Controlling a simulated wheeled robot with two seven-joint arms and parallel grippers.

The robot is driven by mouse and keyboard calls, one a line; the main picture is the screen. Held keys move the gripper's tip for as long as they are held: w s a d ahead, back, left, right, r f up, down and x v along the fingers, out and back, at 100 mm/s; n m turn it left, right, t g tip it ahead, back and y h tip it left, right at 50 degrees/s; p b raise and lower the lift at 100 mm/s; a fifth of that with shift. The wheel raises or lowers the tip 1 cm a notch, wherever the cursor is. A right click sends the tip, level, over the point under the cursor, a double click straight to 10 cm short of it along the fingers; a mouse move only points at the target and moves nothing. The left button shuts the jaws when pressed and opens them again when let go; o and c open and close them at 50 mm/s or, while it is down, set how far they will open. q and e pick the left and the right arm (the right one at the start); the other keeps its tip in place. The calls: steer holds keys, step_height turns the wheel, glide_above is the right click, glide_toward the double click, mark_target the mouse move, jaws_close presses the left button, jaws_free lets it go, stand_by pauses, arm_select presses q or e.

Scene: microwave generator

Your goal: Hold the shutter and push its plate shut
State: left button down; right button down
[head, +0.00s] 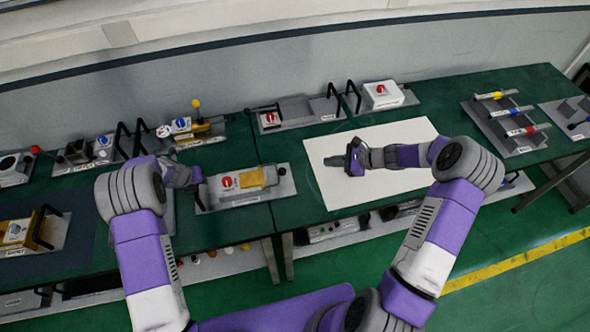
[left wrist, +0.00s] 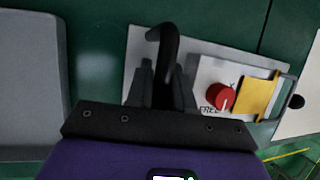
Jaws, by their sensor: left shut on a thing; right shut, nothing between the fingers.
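The shutter is a pale base (head: 215,202) on the green bench, with a red knob (head: 227,182) and a yellow plate (head: 251,178) to the knob's right. In the left wrist view the red knob (left wrist: 223,97) sits by a label reading "FREE". The yellow plate (left wrist: 259,96) lies by a metal bracket with a small black knob (left wrist: 297,101) at its right end. My left gripper (left wrist: 162,85) is shut on the upright black handle (left wrist: 166,42) at the shutter's left end. My right gripper (head: 356,158) is shut and empty, over the white sheet, apart from the shutter.
The white sheet (head: 400,137) is right of the shutter. Other devices with knobs and handles stand along the back, including one with a red knob (head: 381,90). A rack with coloured handles (head: 512,110) is at the right. Another yellow-plated device (head: 18,235) is at far left.

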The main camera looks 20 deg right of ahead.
arm_select(q)
steer(key=shift+s+d+f, duration=0.15)
steer(key=shift+s+f, duration=0.05)
steer(key=shift+f, duration=0.05)
arm_select(e)
steer(key=shift+s+d+r, duration=0.2)
steer(key=shift+s+d, duration=0.05)
steer(key=shift+d, duration=0.1)
arm_select(q)
steer(key=c, duration=1.4)
jaws_free()
steer(key=o, duration=0.5)
steer(key=shift+w, duration=0.2)
steer(key=shift+r, duration=0.1)
steer(key=v, duration=1.2)
steer(key=shift+s, duration=0.1)
arm_select(e)
steer(key=shift+f, duration=0.1)
